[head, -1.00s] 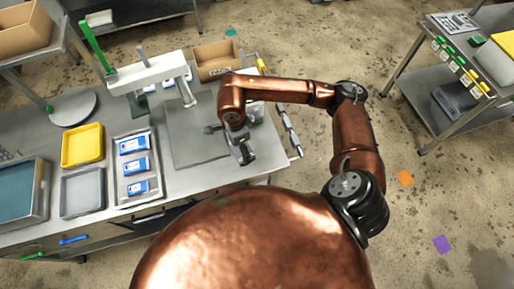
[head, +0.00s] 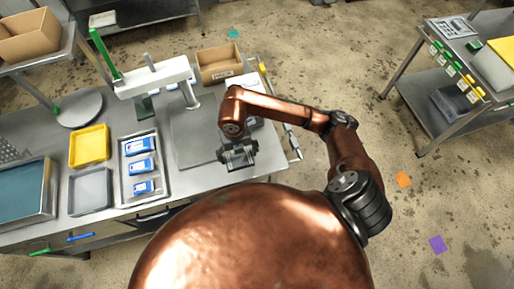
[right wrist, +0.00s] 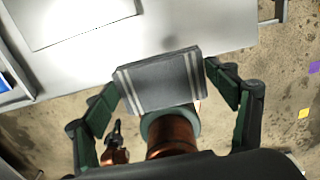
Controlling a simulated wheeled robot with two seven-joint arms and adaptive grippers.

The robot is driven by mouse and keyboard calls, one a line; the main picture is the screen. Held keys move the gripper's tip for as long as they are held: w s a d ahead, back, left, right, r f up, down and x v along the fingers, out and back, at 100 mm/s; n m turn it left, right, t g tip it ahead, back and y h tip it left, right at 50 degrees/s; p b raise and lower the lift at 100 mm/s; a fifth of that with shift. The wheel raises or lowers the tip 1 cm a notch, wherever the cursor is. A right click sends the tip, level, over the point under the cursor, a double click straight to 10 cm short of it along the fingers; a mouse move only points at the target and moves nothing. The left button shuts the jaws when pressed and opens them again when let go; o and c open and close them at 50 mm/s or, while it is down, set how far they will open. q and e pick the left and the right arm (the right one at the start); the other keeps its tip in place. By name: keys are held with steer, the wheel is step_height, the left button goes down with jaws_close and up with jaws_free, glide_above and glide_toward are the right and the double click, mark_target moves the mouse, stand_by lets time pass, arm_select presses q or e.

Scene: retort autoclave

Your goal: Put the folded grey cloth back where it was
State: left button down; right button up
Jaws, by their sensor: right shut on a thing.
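The folded grey cloth (right wrist: 160,80) shows in the right wrist view, a flat grey block with light stripes near two ends. My right gripper (right wrist: 161,80) is shut on it, with one dark green finger at each side. In the head view my right gripper (head: 238,157) is over the front right part of the steel table (head: 195,185), beside the flat grey plate (head: 190,150). In the right wrist view the cloth overlaps the table's front edge; its height above the table is hard to tell. My left gripper is not in view.
A tray (head: 124,183) with blue-and-white packs stands left of the plate. Yellow (head: 89,145) and grey (head: 90,190) trays are further left. A white-armed stand (head: 152,78) and a cardboard box (head: 220,65) are behind. A bare strip runs along the front edge.

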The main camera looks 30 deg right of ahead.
steer(key=w+d+f, duration=0.1)
steer(key=d+f, duration=0.1)
steer(key=d, duration=0.1)
steer(key=w+d+f+p, duration=0.1)
steer(key=w+d+f, duration=0.1)
steer(key=d+f, duration=0.1)
steer(key=w+d+f+p, duration=0.1)
steer(key=d+f, duration=0.1)
steer(key=d, duration=0.2)
steer(key=shift+w+f, duration=0.25)
steer(key=shift+w, duration=0.15)
steer(key=shift+w+d+f+p, duration=0.2)
steer(key=shift+d+f+p, duration=0.2)
steer(key=shift+f, duration=0.1)
steer(key=f, duration=0.1)
steer(key=f+p, duration=0.1)
steer(key=f, duration=0.1)
steer(key=shift+w+d, duration=0.1)
steer(key=shift+d, duration=0.1)
steer(key=shift+f, duration=0.3)
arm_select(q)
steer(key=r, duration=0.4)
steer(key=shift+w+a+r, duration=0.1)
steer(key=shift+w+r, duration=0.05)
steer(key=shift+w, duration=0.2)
arm_select(e)
steer(key=shift+f, duration=0.2)
steer(key=o, duration=1.1)
